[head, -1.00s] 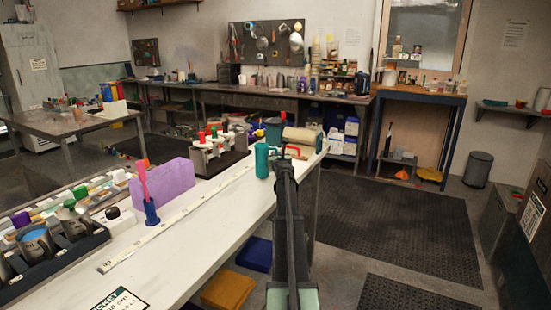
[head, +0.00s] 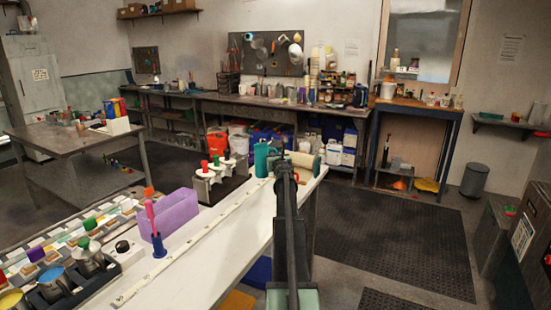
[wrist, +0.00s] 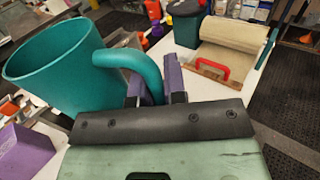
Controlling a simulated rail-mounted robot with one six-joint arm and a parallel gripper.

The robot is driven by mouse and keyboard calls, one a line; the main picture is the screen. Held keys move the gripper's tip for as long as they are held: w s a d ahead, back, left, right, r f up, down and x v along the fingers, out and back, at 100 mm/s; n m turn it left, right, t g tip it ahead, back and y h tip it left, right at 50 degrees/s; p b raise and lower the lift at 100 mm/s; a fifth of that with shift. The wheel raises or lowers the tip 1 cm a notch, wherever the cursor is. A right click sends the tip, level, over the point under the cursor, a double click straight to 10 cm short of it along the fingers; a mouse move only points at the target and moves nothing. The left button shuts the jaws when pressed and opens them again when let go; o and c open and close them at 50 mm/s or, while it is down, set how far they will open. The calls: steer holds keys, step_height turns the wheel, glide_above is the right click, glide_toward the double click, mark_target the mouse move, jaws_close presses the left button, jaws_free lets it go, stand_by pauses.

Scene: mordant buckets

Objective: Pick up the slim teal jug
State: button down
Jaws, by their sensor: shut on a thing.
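The slim teal jug (head: 262,160) is at the far part of the long white bench in the head view. It fills the left of the wrist view (wrist: 62,72), its open rim towards the upper left and its handle towards my gripper. My gripper (wrist: 154,80) is shut on the handle, with one finger on each side of it. In the head view my gripper (head: 281,160) is just right of the jug, partly hidden by my arm. The jug's base is hidden in the wrist view, so I cannot tell its gap to the bench.
A rack with coloured stoppers (head: 217,182) stands left of the jug. A dark teal bin (wrist: 187,28) and a cream roll with red handle (wrist: 232,42) lie beyond it.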

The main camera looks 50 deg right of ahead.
steer(key=shift+r+p, duration=1.95)
steer(key=shift+r, duration=0.55)
